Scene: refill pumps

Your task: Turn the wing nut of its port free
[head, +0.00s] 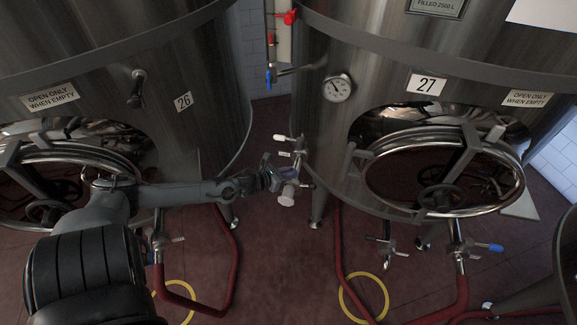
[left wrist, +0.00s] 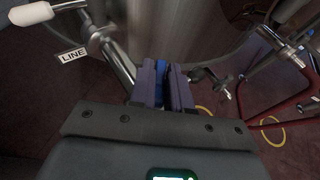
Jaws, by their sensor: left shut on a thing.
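My left gripper (head: 283,174) reaches in from the left to the fitting on the front of tank 27. In the left wrist view its purple fingers (left wrist: 166,82) are close together and shut on the wing nut, which they mostly hide. The port fitting (head: 298,155) has white-ended handles above the gripper, and a pale round end (head: 287,196) shows just below the fingers. In the left wrist view a metal pipe (left wrist: 118,62) and a white-ended handle (left wrist: 32,13) lie left of the fingers. How far the nut is turned cannot be told. My right gripper is not in view.
Tank 26 (head: 183,102) and tank 27 (head: 427,84) stand on either side, with round open hatches below. A gauge (head: 338,88) sits above right of the fitting. Red hoses (head: 232,255) and yellow rings (head: 364,297) are on the floor. A "LINE" label (left wrist: 73,54) hangs near the pipe.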

